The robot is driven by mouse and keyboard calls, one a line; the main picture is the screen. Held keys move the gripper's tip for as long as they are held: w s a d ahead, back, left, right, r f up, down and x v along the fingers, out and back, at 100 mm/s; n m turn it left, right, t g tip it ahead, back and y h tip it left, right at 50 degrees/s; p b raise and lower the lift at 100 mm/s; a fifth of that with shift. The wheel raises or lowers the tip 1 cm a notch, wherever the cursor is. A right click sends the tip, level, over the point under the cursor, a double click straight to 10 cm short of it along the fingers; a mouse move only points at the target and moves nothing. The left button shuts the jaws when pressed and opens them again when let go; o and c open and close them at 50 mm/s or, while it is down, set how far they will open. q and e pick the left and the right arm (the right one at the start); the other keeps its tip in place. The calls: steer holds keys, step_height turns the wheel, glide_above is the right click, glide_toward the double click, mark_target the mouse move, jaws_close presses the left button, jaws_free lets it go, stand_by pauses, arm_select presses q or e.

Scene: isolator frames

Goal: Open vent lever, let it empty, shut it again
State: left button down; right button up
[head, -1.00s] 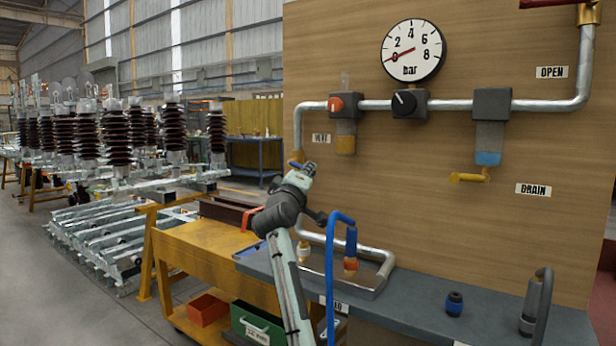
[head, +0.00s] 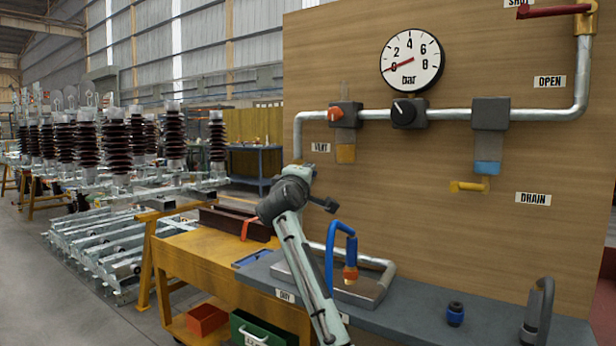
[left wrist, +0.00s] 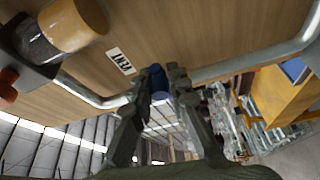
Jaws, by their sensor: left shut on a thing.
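The vent lever (left wrist: 157,82) shows in the left wrist view as a blue handle between my fingers, below the VENT label (left wrist: 121,60). My left gripper (left wrist: 164,74) is shut on it. In the head view, my left gripper (head: 301,172) is at the lower end of the left down-pipe (head: 297,136). It hides the vent lever and its valve there, so the lever's angle cannot be told. The round pressure gauge (head: 412,60) has its red needle at about 0 bar. My right gripper is out of view.
A red lever (head: 553,12) sits at the top right of the wooden panel (head: 400,200). A yellow drain lever (head: 468,186) sticks out at centre right. A blue hose (head: 331,255) arches over the grey bench (head: 430,302), close to my arm.

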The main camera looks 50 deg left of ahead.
arm_select(q)
steer(key=shift+r, duration=0.55)
steer(key=c, duration=1.5)
jaws_free()
steer(key=shift+f, duration=0.25)
steer(key=v, duration=1.2)
steer(key=shift+s, duration=0.1)
steer(key=shift+f, duration=0.15)
